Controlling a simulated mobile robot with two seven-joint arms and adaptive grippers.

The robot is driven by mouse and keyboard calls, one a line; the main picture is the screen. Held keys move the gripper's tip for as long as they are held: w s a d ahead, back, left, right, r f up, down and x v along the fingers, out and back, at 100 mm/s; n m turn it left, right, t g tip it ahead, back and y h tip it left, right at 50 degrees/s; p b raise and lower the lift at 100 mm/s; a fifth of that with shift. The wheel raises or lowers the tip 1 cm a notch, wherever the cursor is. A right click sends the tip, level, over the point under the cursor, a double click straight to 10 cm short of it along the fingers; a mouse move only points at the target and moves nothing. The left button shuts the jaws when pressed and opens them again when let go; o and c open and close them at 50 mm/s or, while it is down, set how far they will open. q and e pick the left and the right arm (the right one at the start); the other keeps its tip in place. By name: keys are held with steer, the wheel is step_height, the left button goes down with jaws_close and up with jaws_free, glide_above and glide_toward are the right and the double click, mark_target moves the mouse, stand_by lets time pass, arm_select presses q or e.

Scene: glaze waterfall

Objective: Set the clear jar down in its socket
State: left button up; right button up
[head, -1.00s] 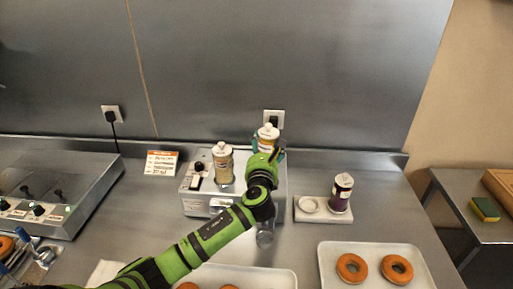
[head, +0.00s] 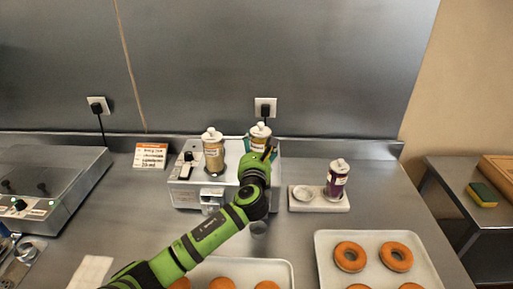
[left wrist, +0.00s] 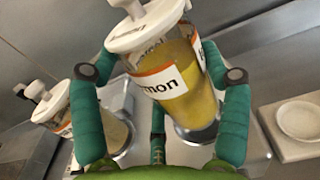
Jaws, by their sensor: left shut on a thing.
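The clear jar (head: 260,138) holds yellow glaze under a white lid and stands at the right rear of the grey dispenser (head: 184,197). In the left wrist view the jar (left wrist: 182,88) has a label ending in "mon". My left gripper (head: 260,149) is shut on it, with teal fingers at both sides. The jar looks tilted in the wrist view. A round metal socket ring (left wrist: 200,134) shows just below its base; I cannot tell whether the base is seated. My right gripper is not in view.
A second jar (head: 213,153) stands at the dispenser's left, close by. A purple-labelled jar (head: 337,182) stands on a white two-place stand (head: 318,206). Donut trays (head: 325,262) lie in front. A label card (head: 150,156) stands left of the dispenser.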

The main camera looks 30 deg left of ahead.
arm_select(q)
steer(key=shift+r, duration=0.15)
steer(key=shift+p, duration=0.35)
steer(key=shift+f, duration=0.3)
stand_by(0.6)
steer(key=shift+f+b, duration=0.4)
steer(key=shift+f, duration=0.35)
stand_by(0.9)
steer(key=o, duration=1.5)
